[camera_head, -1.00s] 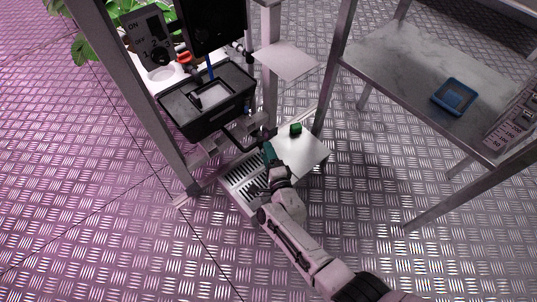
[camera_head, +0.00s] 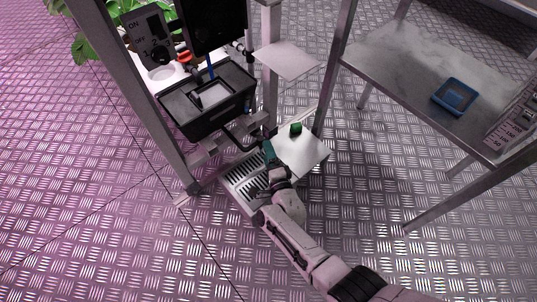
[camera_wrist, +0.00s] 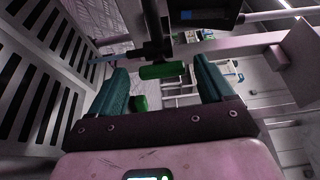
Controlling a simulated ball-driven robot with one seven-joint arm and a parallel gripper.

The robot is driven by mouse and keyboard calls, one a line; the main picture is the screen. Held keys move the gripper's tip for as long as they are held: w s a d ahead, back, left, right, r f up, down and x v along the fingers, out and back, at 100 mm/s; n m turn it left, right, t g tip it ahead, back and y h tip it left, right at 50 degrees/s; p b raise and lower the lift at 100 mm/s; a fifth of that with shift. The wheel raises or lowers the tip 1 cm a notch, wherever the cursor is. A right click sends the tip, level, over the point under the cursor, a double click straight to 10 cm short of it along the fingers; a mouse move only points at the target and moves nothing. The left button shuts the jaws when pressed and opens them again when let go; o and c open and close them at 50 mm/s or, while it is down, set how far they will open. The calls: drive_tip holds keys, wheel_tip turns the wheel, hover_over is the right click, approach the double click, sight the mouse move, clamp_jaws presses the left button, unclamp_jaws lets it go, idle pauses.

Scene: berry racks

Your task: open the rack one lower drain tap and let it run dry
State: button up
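The drain tap shows in the wrist view as a dark pipe fitting with a green bar handle (camera_wrist: 162,71). The handle lies between and just beyond the teal fingertips of my gripper (camera_wrist: 162,76). The fingers are wide apart, with nothing clamped. A thin pale blue streak (camera_wrist: 105,57), looking like running water, extends from the fitting toward the slotted grate (camera_wrist: 70,50). In the head view, my gripper (camera_head: 268,150) is low at the rack, below the black reservoir (camera_head: 185,122), and hides the tap there. Whether a finger touches the handle cannot be told.
A small green block (camera_head: 296,128) stands on the white plate (camera_head: 305,150) beside the grate. Rack posts (camera_head: 150,110) stand close to the left. A steel table (camera_head: 400,75) with a blue tray (camera_head: 455,96) is at right. Open floor lies in front.

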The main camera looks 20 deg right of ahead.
drive_tip(key=shift+o, duration=0.2)
drive_tip(key=s+p, duration=0.4)
drive_tip(key=s, duration=0.6)
drive_tip(key=shift+s+a, duration=0.35)
drive_tip(key=shift+a, duration=0.05)
drive_tip(key=shift+w+a, duration=0.1)
